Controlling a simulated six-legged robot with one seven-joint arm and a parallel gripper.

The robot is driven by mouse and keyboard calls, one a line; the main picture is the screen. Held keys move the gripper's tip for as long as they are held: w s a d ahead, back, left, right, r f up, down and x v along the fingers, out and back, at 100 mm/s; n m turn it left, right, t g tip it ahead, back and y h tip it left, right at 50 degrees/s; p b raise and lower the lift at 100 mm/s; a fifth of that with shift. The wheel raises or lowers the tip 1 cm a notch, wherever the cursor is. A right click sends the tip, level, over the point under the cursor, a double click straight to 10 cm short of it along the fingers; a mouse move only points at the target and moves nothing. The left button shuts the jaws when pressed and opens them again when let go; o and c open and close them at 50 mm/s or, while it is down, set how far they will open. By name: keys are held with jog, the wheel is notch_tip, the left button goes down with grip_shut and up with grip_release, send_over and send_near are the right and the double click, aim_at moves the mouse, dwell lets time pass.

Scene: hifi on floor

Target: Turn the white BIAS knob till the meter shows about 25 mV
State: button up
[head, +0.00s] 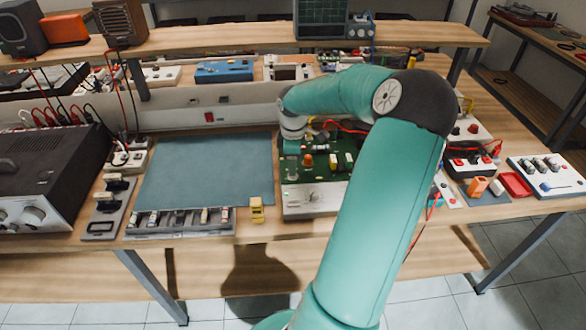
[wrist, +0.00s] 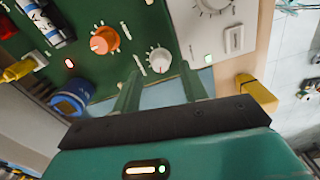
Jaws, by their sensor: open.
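A small white knob (wrist: 160,59) with a red pointer mark stands on the green circuit board (wrist: 135,25) in the wrist view. Its label is too small to read, so I cannot confirm that it is the BIAS knob. My gripper (wrist: 161,76) is open, with one finger to each side below the knob in the picture; I cannot tell whether they touch it. In the head view the green board (head: 333,170) sits behind a pale front panel (head: 315,199), partly covered by my arm. No readable mV value shows in either view.
An orange knob (wrist: 104,40) and a blue round part (wrist: 70,104) lie near the white knob. A larger white dial (wrist: 212,4) is at the top. A yellow block (head: 257,210) is beside the board. The blue-grey mat (head: 205,170) to the left is clear.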

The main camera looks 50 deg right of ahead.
jog(key=shift+f, duration=1.55)
grip_shut()
jog(key=shift+m, duration=0.3)
